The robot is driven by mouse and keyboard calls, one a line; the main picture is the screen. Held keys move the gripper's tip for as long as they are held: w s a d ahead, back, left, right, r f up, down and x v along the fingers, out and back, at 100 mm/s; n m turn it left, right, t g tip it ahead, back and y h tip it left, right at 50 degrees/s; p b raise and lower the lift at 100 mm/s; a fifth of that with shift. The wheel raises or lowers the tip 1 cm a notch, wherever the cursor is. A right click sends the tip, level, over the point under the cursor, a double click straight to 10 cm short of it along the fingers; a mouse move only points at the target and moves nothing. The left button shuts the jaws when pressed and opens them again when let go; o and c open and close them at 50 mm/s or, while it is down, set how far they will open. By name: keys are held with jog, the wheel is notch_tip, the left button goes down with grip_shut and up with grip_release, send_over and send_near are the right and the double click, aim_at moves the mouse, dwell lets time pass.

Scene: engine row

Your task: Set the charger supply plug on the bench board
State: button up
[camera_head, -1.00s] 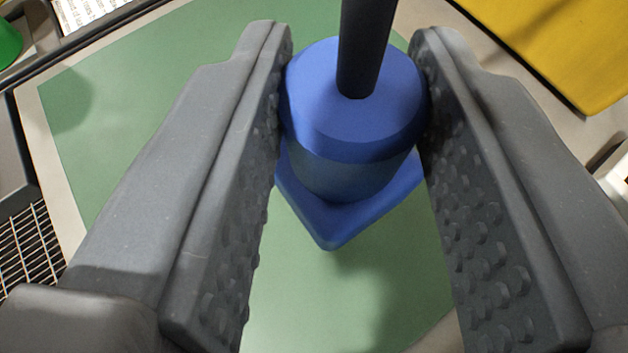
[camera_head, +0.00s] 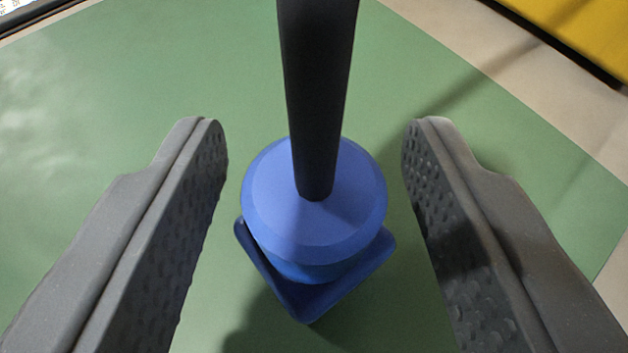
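The charger supply plug (camera_head: 314,225) is blue, with a round body, a squarish flange at its lower end and a thick black cable (camera_head: 318,90) rising from its top. It appears to stand upright on the green board (camera_head: 110,90), flange down, with a shadow beside it. My gripper (camera_head: 314,140) is open around the plug. A gap shows between each finger and the plug, so neither finger touches it. The flange's underside is hidden.
A yellow object (camera_head: 590,30) lies beyond the board at the top right, past a beige strip of surface (camera_head: 440,25). A dark-edged item with a printed sheet shows at the top left corner. The board around the plug is clear.

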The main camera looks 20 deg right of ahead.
jog(key=shift+r, duration=0.1)
jog(key=p+v, duration=0.1)
jog(key=v, duration=1.1)
dwell(0.4)
jog(key=s+a+r+n+t+y, duration=0.15)
jog(key=a+r, duration=0.25)
jog(key=r, duration=0.5)
jog(key=s+a+r, duration=0.2)
jog(key=a+r, duration=0.2)
jog(key=r, duration=0.5)
jog(key=s+a+r+n+y, duration=0.15)
jog(key=a+r, duration=0.25)
jog(key=r, duration=0.5)
jog(key=s+a+r, duration=0.4)
jog(key=s+r, duration=0.5)
jog(key=r, duration=0.1)
jog(key=s+a+r+t+y, duration=0.1)
jog(key=s+a+r, duration=0.3)
jog(key=s+r, duration=0.6)
jog(key=shift+s+a+n, duration=0.2)
jog(key=shift+s+n, duration=0.05)
jog(key=shift+n, duration=0.05)
